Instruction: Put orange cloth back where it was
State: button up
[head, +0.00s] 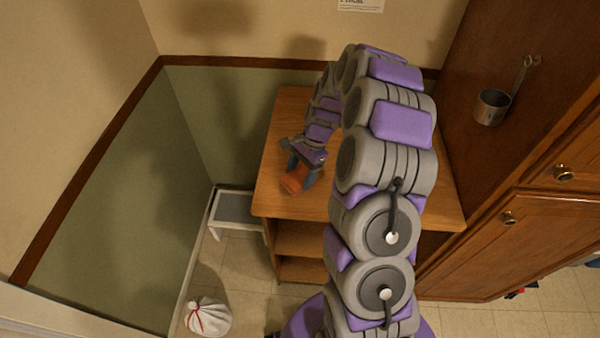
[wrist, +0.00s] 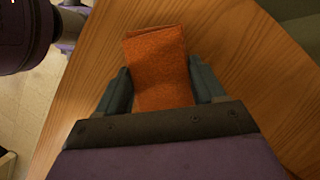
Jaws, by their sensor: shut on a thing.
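The orange cloth (wrist: 158,62) is a folded, textured rectangle. It lies between the two fingers of my gripper (wrist: 162,90) in the wrist view, and the gripper is shut on it. In the head view my gripper (head: 303,166) is over the left part of the wooden counter top (head: 283,128), and the orange cloth (head: 293,182) shows below its fingers. The cloth's lower part is hidden by the gripper in the wrist view. I cannot tell whether the cloth touches the counter.
My arm covers much of the counter's right side. A low grey-topped stool (head: 236,208) stands left of the counter. A white bag with red string (head: 208,316) lies on the floor. A metal cup (head: 491,107) hangs on the wooden cabinet (head: 500,215) at right.

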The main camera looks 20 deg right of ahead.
jog(key=o, duration=1)
jog(key=p+v, duration=0.3)
jog(key=v, duration=0.9)
notch_tip(320, 180, up, 5)
jog(key=n, duration=0.3)
send_over(301, 185)
jog(key=s+a+r+n+h, duration=0.2)
jog(key=s+a+r+n, duration=0.35)
jog(key=s, duration=0.45)
jog(key=s+a+n+h, duration=0.1)
jog(key=s+n, duration=0.5)
jog(key=s, duration=1.3)
jog(key=shift+s+a+h, duration=0.3)
jog(key=shift+a+h, duration=0.05)
jog(key=shift+h, duration=0.35)
jog(key=shift+r, duration=0.1)
